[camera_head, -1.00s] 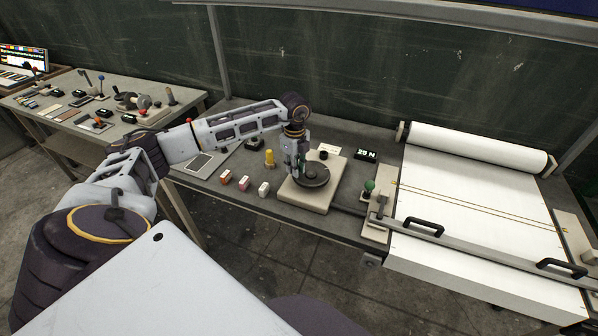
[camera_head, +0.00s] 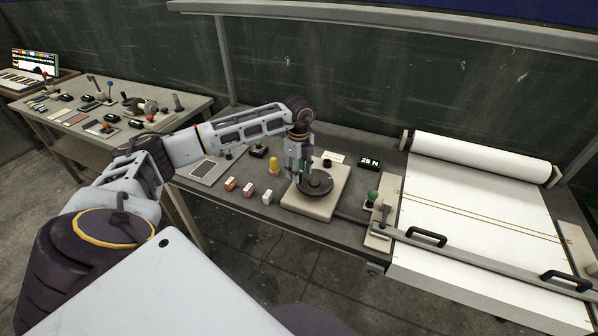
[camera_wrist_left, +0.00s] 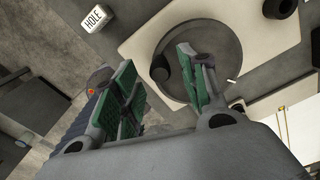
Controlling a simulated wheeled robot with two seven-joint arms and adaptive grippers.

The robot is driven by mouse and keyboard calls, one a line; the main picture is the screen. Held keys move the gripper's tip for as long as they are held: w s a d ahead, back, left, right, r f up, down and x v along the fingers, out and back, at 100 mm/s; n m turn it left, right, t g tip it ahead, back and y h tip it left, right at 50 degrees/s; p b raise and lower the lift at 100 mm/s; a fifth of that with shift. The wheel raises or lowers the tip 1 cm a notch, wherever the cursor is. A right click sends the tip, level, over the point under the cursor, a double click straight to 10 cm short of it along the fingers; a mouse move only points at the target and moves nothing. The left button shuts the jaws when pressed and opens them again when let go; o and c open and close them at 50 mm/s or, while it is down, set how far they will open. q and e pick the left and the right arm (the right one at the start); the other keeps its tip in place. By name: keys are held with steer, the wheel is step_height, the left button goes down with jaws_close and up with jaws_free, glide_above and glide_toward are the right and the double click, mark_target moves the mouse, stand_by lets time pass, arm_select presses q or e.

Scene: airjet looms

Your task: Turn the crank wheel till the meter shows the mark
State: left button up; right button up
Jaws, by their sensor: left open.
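The crank wheel (camera_head: 318,186) is a dark round disc on a pale base plate (camera_head: 305,207). It also shows in the left wrist view (camera_wrist_left: 222,45), with a dark upright knob (camera_wrist_left: 160,68) near its rim. My left gripper (camera_head: 303,174) hangs over the wheel's left side. In the left wrist view its green-padded fingers (camera_wrist_left: 160,75) are apart, with the knob showing between them; I cannot tell whether they touch it. The small black meter (camera_head: 370,162) behind the wheel shows a green-white number that looks like 25 or 28 N. My right gripper is out of view.
Small labelled blocks (camera_head: 248,190) and a yellow knob (camera_head: 273,165) stand left of the base plate. A second table (camera_head: 60,125) with small parts stands at far left.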

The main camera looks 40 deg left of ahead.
arm_select(q)
steer(key=shift+r+p, duration=1.1)
steer(key=shift+r, duration=0.95)
step_height(320, 180, up, 12)
steer(key=shift+d+f, duration=0.1)
